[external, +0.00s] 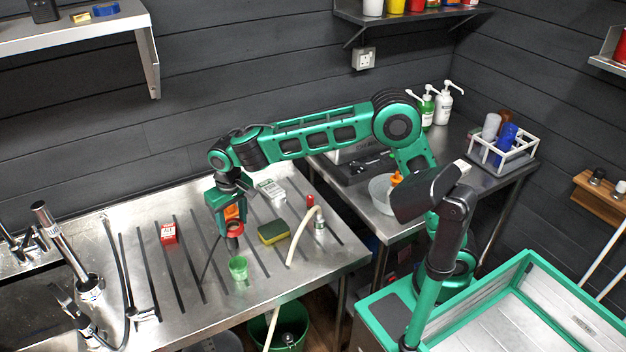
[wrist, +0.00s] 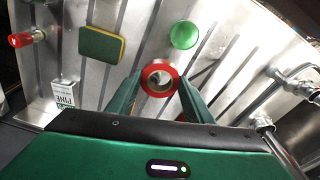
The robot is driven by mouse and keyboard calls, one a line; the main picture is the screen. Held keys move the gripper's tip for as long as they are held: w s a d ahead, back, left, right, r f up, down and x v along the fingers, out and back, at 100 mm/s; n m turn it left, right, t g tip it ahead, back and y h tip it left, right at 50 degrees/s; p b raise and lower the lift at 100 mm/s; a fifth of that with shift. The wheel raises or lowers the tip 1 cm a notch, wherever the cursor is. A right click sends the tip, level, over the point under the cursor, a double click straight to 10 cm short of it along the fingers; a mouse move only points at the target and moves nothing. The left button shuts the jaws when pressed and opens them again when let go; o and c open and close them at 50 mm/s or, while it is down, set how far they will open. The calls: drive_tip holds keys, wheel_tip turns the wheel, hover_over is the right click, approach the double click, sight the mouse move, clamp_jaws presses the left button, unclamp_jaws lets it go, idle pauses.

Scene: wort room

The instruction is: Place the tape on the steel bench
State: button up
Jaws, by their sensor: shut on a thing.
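The tape (external: 235,231) is a red roll with a pale core. It also shows in the wrist view (wrist: 148,73), between my fingertips. My gripper (external: 232,222) points down and is shut on the tape over the ridged part of the steel bench (external: 205,282). The tape is at or just above the metal; I cannot tell whether it touches. In the wrist view my gripper (wrist: 160,88) has one finger on each side of the roll, and the ridged steel lies behind it.
A green cup (external: 238,268) stands close in front of the tape. A yellow-green sponge (external: 272,232) lies to its right, near a red-handled valve with a hose (external: 319,222).

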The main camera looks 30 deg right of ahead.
drive_tip(key=shift+d+f+m, duration=0.5)
drive_tip(key=shift+f, duration=0.3)
hover_over(248, 230)
drive_tip(key=f, duration=0.6)
drive_tip(key=shift+s+f, duration=0.2)
drive_tip(key=shift+f, duration=2.1)
drive_tip(key=shift+f, duration=0.1)
drive_tip(key=o, duration=0.8)
drive_tip(key=r, duration=0.3)
drive_tip(key=s+r, duration=0.1)
drive_tip(key=r, duration=0.7)
drive_tip(key=shift+s+d+r, duration=0.15)
drive_tip(key=shift+s, duration=0.05)
drive_tip(key=o, duration=0.4)
drive_tip(key=shift+r, duration=0.4)
